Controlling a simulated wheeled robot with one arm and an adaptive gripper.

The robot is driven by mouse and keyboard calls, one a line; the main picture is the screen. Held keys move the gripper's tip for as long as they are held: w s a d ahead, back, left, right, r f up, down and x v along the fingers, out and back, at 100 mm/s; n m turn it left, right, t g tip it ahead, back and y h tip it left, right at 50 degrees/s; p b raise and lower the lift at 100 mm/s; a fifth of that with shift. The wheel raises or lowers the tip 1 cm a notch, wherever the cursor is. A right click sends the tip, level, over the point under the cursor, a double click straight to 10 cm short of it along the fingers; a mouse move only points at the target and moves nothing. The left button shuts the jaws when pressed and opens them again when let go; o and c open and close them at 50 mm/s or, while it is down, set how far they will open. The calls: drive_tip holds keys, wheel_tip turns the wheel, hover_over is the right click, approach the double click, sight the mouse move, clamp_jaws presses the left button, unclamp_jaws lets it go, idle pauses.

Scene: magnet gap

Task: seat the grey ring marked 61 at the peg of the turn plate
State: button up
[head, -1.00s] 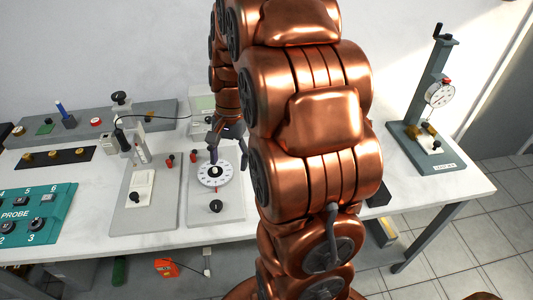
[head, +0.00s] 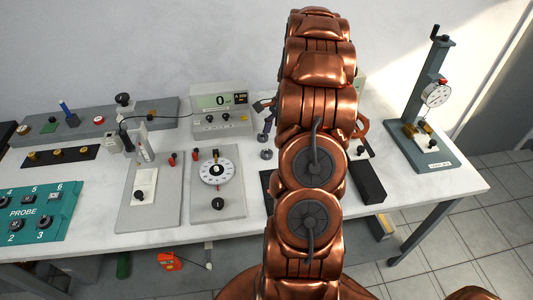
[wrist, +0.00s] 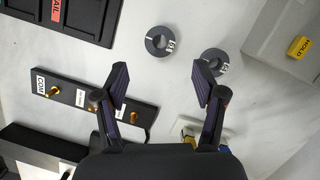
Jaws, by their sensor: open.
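Two grey rings lie flat and apart on the white table. In the wrist view one ring (wrist: 159,40) is at the upper middle, and the other ring (wrist: 214,63) is to its right, by my right fingertip. Each has a small white label; I cannot read surely which is 61. In the head view they appear as small rings, the nearer (head: 265,154) and the farther (head: 264,138), left of my arm. My gripper (wrist: 161,78) is open and empty, above the table. The turn plate (head: 217,171) is a white marked dial with a dark centre; its peg is not clear.
A meter box (head: 222,110) reading 0 stands behind the turn plate. A black strip with brass knobs (wrist: 75,95) lies left of my gripper in the wrist view. A grey box with a yellow HOLD button (wrist: 300,47) is at upper right. A dial gauge stand (head: 430,110) is at far right.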

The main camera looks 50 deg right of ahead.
sight(268, 149)
drive_tip(key=shift+a+p+x, duration=0.1)
drive_tip(key=shift+p+x, duration=0.5)
drive_tip(key=shift+x, duration=0.95)
drive_tip(key=shift+a+p+x, duration=0.15)
drive_tip(key=shift+p+x, duration=0.45)
drive_tip(key=shift+x, duration=0.95)
drive_tip(key=shift+w+r, duration=0.1)
drive_tip(key=c, duration=1.3)
drive_tip(key=shift+o, duration=0.2)
drive_tip(key=shift+r, duration=0.15)
